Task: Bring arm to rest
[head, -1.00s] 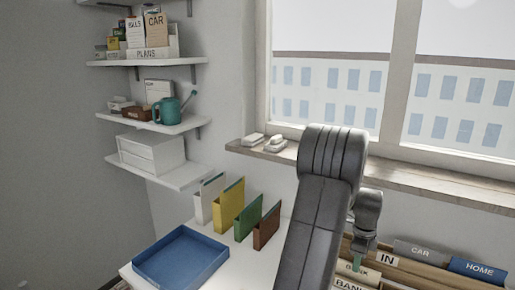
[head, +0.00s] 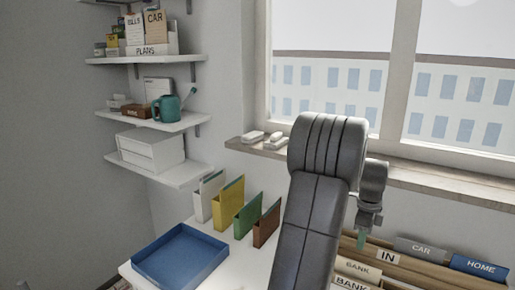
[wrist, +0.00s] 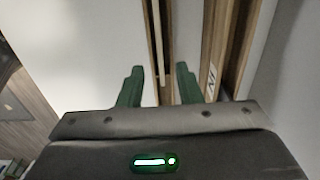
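My arm rises in front of the desk in the head view, bent at the top. My gripper (head: 362,240) hangs at its far side, fingers down, above the file box with labelled tabs. In the wrist view my gripper (wrist: 158,88) has its two green fingers apart with a clear gap and nothing held between them. Below the fingers are the wooden edges of the file box (wrist: 225,60) and its "IN" label (wrist: 211,75). The fingers look apart from the box.
A blue tray (head: 180,256) and upright white, yellow, green and brown folders (head: 228,207) stand on the white desk at left. Wall shelves (head: 150,121) hold a teal watering can (head: 166,110). The window sill (head: 440,187) runs behind my arm. The file box (head: 400,265) is at right.

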